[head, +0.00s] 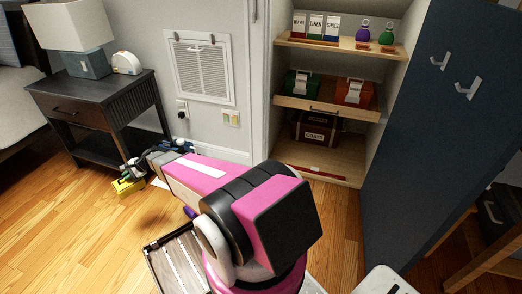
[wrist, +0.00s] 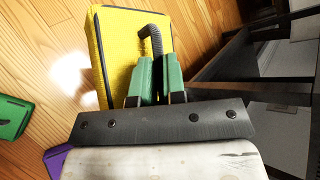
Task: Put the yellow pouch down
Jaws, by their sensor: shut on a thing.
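The yellow pouch (head: 127,187) is low by the wooden floor, beside the dark nightstand in the head view. In the wrist view the yellow pouch (wrist: 118,55) fills the upper middle, with a dark grey strap loop on it. My gripper (wrist: 156,82) has its green fingers closed on that loop. In the head view my gripper (head: 130,170) is just above the pouch at the end of my outstretched arm. I cannot tell whether the pouch's underside touches the floor.
A green item (wrist: 12,125) and a purple item (wrist: 57,158) lie on the floor left of the pouch in the wrist view. The dark nightstand (head: 92,88) stands close by. Bare wooden floor (head: 55,235) is free at left. An open closet (head: 320,165) is at right.

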